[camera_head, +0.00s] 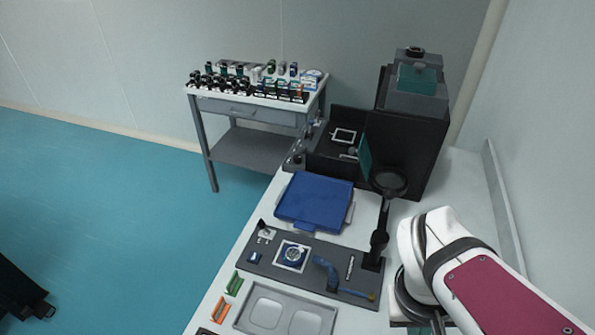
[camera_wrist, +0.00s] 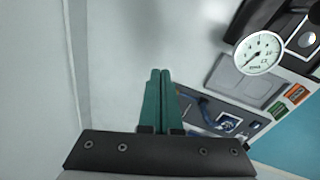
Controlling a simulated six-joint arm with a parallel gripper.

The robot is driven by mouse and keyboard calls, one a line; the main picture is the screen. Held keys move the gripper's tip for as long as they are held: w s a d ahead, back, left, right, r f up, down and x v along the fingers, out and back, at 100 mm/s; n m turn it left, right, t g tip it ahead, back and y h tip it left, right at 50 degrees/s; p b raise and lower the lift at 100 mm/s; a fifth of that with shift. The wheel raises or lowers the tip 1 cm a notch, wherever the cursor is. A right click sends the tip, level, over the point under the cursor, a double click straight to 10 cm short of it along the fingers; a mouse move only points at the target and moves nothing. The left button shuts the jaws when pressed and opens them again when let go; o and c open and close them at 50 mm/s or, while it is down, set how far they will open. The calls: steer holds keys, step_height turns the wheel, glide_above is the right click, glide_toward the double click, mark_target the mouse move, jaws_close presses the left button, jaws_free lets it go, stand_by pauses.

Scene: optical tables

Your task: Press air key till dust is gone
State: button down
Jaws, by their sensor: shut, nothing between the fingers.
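My gripper (camera_wrist: 160,72) shows in the wrist view with its two green fingers together and nothing between them. It points over bare white tabletop. In the head view my arm comes in from the right and the fingertips are mostly hidden. A dark board (camera_head: 318,279) on the bench carries a white square with a round blue-rimmed part (camera_head: 292,254) and a blue curved nozzle-like piece (camera_head: 327,270). In the wrist view a round white pressure gauge (camera_wrist: 259,52) stands at the upper right, apart from my fingers. I cannot make out the air key or any dust.
A blue tray (camera_head: 316,202) lies behind the board. A magnifier on a dark stand (camera_head: 388,182) rises beside it, near my arm. A grey two-well tray (camera_head: 262,312) and green and orange racks (camera_head: 234,284) are in front. A dark instrument (camera_head: 410,140) stands at the back.

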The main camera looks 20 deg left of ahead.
steer(key=w+a+n+t+h, duration=0.2)
steer(key=w+a+n, duration=0.2)
steer(key=w+n, duration=0.3)
steer(key=n+t+y, duration=0.5)
steer(key=n+t, duration=0.1)
steer(key=n, duration=1.3)
glide_above(251, 260)
step_height(251, 260, down, 10)
steer(key=shift+r, duration=0.2)
steer(key=shift+f, duration=4.4)
steer(key=shift+f, duration=0.4)
